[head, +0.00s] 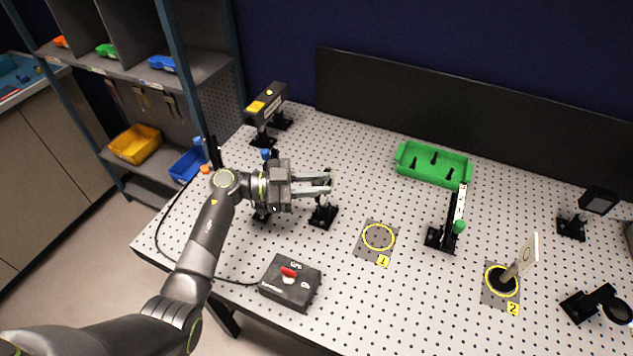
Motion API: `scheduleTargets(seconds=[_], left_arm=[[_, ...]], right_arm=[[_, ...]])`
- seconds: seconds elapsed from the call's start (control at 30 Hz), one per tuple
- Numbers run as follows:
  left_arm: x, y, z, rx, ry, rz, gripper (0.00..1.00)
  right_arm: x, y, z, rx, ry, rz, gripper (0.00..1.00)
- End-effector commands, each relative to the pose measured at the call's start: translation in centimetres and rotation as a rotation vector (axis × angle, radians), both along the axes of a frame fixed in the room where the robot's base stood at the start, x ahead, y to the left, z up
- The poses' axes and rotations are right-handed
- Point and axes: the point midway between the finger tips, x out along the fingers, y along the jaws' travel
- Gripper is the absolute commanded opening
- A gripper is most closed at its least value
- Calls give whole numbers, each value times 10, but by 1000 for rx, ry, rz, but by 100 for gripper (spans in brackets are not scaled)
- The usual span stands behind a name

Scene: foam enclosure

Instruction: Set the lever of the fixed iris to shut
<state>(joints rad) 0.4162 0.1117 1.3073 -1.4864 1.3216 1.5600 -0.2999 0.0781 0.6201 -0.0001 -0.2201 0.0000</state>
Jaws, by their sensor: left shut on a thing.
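My left gripper (322,185) reaches in from the left over the perforated table. Its fingers are shut at the top of a small black post-mounted piece (323,213), which looks like the fixed iris. The fingers hide most of its upper part. The lever between the fingertips is too small and too covered to make out, so its setting cannot be told. The iris mount stands upright on the table. My right gripper is not in view.
A black control box with a red switch (290,284) sits at the front. A laser-like unit (266,105) stands at the back left. A green tray (433,166), a black mount with a green knob (444,236) and a post on ring 2 (504,279) stand right. Ring 1 (378,238) is empty.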

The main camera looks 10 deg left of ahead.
Motion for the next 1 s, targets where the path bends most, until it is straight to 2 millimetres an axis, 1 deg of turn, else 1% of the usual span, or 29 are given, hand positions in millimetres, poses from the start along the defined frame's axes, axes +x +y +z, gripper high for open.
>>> scheduleTargets(seconds=[0.27, 0.4, 0.53, 0.7, 1.0], left_arm=[[5, -1, 10, 29, 86, 0, 0], [10, -3, 15, 54, 163, 0, 0], [15, -4, 16, 80, 242, 1, 0], [22, -6, 16, 116, 349, 1, 0], [34, -10, 16, 168, 512, 1, 0]], right_arm=[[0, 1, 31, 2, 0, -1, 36], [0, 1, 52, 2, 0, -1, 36], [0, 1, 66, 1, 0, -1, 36], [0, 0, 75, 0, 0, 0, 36], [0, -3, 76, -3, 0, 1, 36]])
